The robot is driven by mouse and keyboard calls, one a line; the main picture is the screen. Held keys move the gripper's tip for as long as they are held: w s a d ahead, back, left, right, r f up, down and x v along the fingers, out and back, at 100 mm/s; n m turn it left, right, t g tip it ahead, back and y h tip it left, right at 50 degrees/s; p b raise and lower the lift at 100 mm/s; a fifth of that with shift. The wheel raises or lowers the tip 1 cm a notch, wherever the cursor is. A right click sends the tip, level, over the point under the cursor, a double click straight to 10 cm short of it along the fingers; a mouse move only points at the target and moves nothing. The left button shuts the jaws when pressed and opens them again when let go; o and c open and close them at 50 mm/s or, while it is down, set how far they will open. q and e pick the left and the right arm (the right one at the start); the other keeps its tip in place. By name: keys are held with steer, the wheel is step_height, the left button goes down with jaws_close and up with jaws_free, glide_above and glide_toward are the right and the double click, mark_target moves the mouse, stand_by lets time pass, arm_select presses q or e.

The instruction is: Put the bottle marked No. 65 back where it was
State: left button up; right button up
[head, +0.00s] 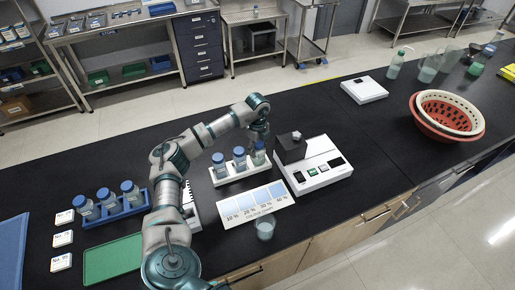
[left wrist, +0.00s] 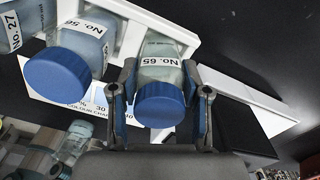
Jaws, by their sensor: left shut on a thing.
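The bottle marked No. 65 (left wrist: 160,72) has a blue cap and pale contents. My left gripper (left wrist: 160,100) is shut on it, one finger on each side near the cap; in the head view the gripper (head: 258,142) is above the right end of the white rack (head: 238,179). The No. 65 bottle (head: 258,157) stands about upright at that right end; I cannot tell whether it is fully seated. The No. 56 bottle (left wrist: 82,48) and No. 27 bottle (left wrist: 30,18) stand beside it in the same rack. My right gripper is not in view.
A blue rack (head: 118,212) with three blue-capped bottles stands left, beside number cards (head: 62,239) and a green mat (head: 112,260). A colour chart (head: 245,208) and a beaker (head: 265,228) lie in front. A white instrument (head: 322,172) stands close right.

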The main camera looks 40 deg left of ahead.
arm_select(q)
steer(key=shift+a+f, duration=0.2)
steer(key=shift+a, duration=0.05)
steer(key=shift+c, duration=0.5)
steer(key=shift+d, duration=0.1)
steer(key=o, duration=1)
steer(key=shift+d, duration=0.15)
steer(key=shift+o, duration=1.4)
steer(key=shift+d+r, duration=0.1)
steer(key=shift+d, duration=0.15)
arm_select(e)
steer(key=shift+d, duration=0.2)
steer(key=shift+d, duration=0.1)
